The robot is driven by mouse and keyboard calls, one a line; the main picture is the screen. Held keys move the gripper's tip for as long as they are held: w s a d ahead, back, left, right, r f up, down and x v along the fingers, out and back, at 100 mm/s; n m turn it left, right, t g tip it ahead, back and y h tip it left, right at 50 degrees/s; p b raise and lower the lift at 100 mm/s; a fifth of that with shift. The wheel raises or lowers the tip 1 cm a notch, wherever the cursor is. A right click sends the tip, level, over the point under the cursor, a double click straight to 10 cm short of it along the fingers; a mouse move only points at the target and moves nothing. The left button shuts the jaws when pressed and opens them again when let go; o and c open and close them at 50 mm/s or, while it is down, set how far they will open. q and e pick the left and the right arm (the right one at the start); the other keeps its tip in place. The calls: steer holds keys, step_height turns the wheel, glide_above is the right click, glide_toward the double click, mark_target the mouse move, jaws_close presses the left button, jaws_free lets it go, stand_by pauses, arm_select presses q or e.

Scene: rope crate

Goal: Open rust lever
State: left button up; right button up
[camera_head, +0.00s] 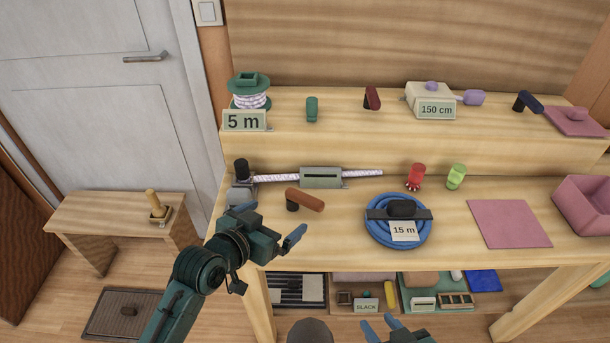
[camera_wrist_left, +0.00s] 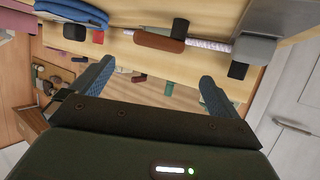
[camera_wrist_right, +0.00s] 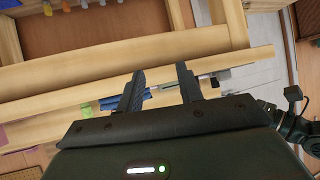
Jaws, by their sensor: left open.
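The rust lever (camera_head: 305,200) is a rust-brown handle on a dark round pivot, mounted on the lower bench top near its left end. It points right and slightly toward the front. It also shows in the left wrist view (camera_wrist_left: 158,42), beyond the fingers. My left gripper (camera_head: 272,224) is open and empty in front of the lever, at the bench's front left, apart from it. My right gripper (camera_head: 380,326) is low at the bottom edge of the head view, in front of the bench. Its fingers stand apart with nothing between them in the right wrist view (camera_wrist_right: 160,85).
Behind the lever, a white rope (camera_head: 275,178) runs from a grey block (camera_head: 241,192) through a grey-green box (camera_head: 321,170). A blue rope coil (camera_head: 398,243) with a "15 m" card lies to its right. The wooden bench's front edge (camera_head: 340,268) runs between my grippers.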

mark_target(302, 198)
arm_select(q)
steer(key=x, duration=1.2)
steer(key=shift+w+d+r+b, duration=0.15)
steer(key=shift+r+b, duration=0.1)
steer(key=shift+b, duration=0.15)
steer(key=shift+w+d+f, duration=0.15)
steer(key=shift+w+d, duration=0.05)
steer(key=shift+w, duration=0.15)
arm_select(e)
steer(key=shift+s+a+f, duration=0.1)
steer(key=shift+s+a, duration=0.05)
steer(key=shift+s, duration=0.1)
arm_select(q)
steer(key=shift+c, duration=0.3)
steer(key=c, duration=1)
arm_select(e)
steer(key=shift+s+f, duration=0.1)
steer(key=shift+f, duration=0.2)
